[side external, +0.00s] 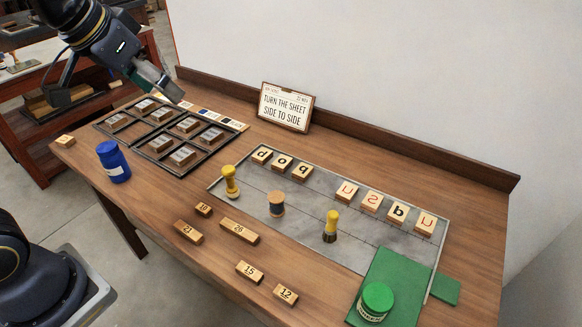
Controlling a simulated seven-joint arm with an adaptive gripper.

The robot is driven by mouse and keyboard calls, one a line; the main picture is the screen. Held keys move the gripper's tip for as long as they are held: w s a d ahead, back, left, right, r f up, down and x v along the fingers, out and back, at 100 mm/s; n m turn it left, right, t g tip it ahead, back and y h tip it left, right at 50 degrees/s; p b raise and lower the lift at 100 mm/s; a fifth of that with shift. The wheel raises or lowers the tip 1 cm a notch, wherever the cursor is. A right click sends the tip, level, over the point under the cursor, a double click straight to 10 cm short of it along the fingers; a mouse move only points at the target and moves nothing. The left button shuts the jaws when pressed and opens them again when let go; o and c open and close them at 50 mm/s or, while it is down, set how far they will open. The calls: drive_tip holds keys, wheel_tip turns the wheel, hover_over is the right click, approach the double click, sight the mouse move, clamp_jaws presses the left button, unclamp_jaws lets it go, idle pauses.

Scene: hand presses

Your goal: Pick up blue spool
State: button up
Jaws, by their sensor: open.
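The blue spool (277,206) has dark blue thread and a wooden top. It stands upright on the grey metal plate (288,232), between two yellow-handled stamps. My gripper (116,97) is open, with its fingers spread wide and nothing seen between them. It hangs at the upper left, over the far left end of the table, well away from the spool and higher than it.
Yellow-handled stamps (230,182) and (331,226) flank the spool. Several letter blocks (345,191) line the plate's back. Numbered blocks (239,231) lie in front. A blue jar (113,162), framed tray (158,158), sign (285,107) and green jar (376,301) stand around.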

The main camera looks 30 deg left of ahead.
drive_tip(key=w+d+f+g, duration=0.1)
drive_tip(key=w+d+f, duration=0.2)
drive_tip(key=w, duration=0.5)
drive_tip(key=m+g, duration=0.2)
drive_tip(key=g, duration=0.2)
hover_over(276, 197)
drive_tip(key=s, duration=0.2)
wheel_tip(276, 197, down, 20)
drive_tip(key=f, duration=0.6)
drive_tip(key=w+f, duration=0.1)
drive_tip(key=f, duration=0.2)
drive_tip(key=shift+w+f, duration=0.1)
drive_tip(key=shift+f, duration=0.15)
drive_tip(key=shift+w+f, duration=0.2)
drive_tip(key=shift+f, duration=0.8)
drive_tip(key=shift+w+f, duration=0.2)
drive_tip(key=shift+f, duration=0.75)
drive_tip(key=shift+w+f, duration=0.2)
drive_tip(key=shift+f, duration=0.8)
drive_tip(key=c, duration=1.1)
